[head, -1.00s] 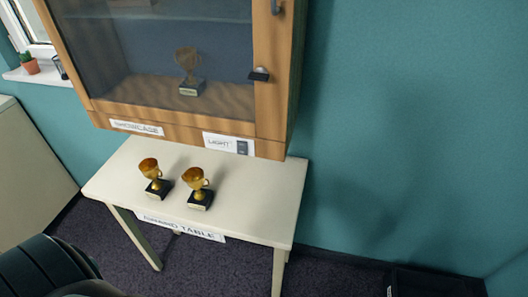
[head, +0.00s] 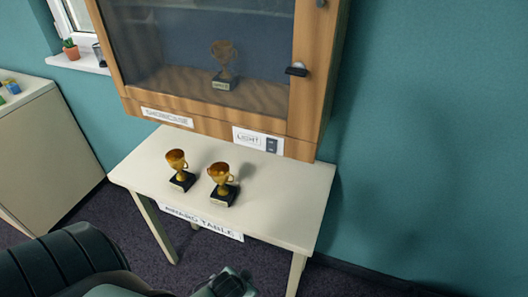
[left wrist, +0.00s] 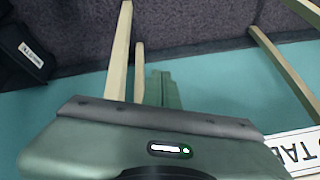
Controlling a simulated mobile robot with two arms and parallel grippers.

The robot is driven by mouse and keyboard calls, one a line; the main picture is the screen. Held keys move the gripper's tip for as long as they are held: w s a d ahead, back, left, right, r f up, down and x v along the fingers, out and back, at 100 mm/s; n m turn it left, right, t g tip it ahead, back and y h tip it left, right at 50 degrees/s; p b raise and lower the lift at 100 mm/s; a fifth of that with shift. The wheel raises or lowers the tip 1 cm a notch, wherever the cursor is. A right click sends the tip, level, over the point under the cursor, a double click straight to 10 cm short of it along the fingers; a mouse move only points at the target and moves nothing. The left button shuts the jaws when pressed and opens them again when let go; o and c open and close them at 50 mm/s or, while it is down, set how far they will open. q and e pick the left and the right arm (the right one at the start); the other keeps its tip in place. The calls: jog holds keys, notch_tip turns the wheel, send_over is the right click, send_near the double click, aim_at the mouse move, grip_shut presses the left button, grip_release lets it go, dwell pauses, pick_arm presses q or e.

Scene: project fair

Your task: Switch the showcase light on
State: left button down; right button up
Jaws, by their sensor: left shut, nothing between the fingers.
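The showcase (head: 215,112) is a wooden wall cabinet with a glass door, and its door is closed. A small grey light switch (head: 271,146) sits on the white "LIGHT" label plate (head: 246,139) on its lower front rail. The showcase interior looks dim. My left gripper (head: 232,283) shows at the bottom edge of the head view, low in front of the award table and well below the switch, touching nothing. In the left wrist view its fingers (left wrist: 164,88) are together and empty. My right gripper is in neither view.
The award table (head: 290,205) stands under the showcase with two gold trophies, a left one (head: 178,165) and a right one (head: 221,180). Another trophy (head: 224,65) is behind the glass. A dark handle (head: 296,70) juts from the door. Wall right of the showcase is clear.

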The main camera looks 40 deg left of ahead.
pick_arm(q)
jog(key=w+a+r+t, duration=0.2)
jog(key=w+r+t, duration=0.25)
jog(key=r, duration=0.95)
jog(key=w+a+r+t+y+b, duration=0.1)
jog(key=w+a+r+t, duration=0.4)
jog(key=r, duration=0.8)
jog(key=w+r+t, duration=0.3)
jog(key=w+r, duration=0.3)
jog(key=r, duration=0.8)
jog(key=d+r+m+t+h, duration=0.3)
jog(key=d+r+m+h, duration=0.25)
jog(key=r+h, duration=0.35)
jog(key=s+d+r+m+g+h, duration=0.3)
jog(key=d+m+g+h, duration=0.4)
jog(key=m+g, duration=0.3)
jog(key=s+a+f+n+g+y, duration=0.1)
jog(key=a+f+g+y, duration=0.1)
jog(key=a+y, duration=0.3)
jog(key=s+a+f+n+g+y, duration=0.1)
jog(key=s+a+f+g+y, duration=0.1)
jog(key=a+y, duration=0.3)
jog(key=a+f, duration=0.1)
jog(key=a, duration=0.2)
jog(key=shift+a+y, duration=0.25)
jog(key=shift+y, duration=0.05)
